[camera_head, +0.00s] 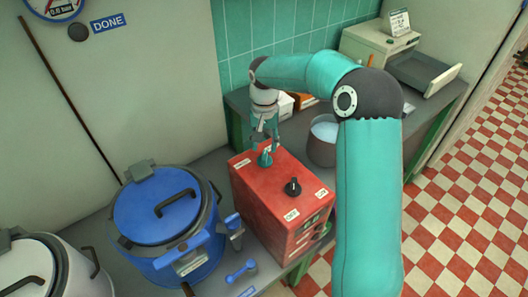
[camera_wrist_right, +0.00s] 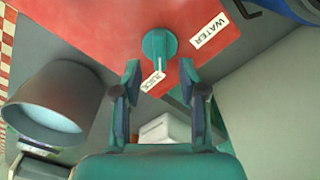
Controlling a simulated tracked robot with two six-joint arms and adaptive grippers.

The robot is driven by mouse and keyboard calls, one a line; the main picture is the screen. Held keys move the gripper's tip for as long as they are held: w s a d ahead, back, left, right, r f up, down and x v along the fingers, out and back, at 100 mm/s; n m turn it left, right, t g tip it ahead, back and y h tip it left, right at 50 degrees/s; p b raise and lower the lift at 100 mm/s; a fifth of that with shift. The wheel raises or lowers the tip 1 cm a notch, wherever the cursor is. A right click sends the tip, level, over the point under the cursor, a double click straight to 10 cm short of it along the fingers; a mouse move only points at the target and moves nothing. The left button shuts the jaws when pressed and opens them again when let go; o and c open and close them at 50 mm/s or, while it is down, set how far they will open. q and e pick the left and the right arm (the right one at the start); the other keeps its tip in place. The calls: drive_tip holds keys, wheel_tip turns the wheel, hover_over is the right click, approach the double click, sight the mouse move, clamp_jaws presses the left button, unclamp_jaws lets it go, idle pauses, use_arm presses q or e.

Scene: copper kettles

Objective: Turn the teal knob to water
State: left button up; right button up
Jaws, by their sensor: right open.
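The teal knob (camera_head: 265,158) stands on top of the red box (camera_head: 262,195), near its back end. In the right wrist view the knob (camera_wrist_right: 160,44) has a white pointer mark aimed at a small white label (camera_wrist_right: 153,82) whose word I cannot read surely. The WATER label (camera_wrist_right: 208,30) lies to the right of the knob there, away from the pointer. My right gripper (camera_head: 265,140) points down just above the knob. Its open fingers (camera_wrist_right: 160,75) show on either side of the pointer end, with nothing held. Contact cannot be told. My left gripper is not in view.
A blue lidded kettle (camera_head: 160,212) stands to the left, a pale one (camera_head: 45,268) beyond. A grey pot (camera_head: 322,140) stands behind the box, close to my right arm. A DONE sign (camera_head: 107,23) is on the wall.

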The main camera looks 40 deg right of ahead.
sight(264, 155)
drive_tip(key=shift+f, duration=2.1)
drive_tip(key=shift+c, duration=0.2)
clamp_jaws()
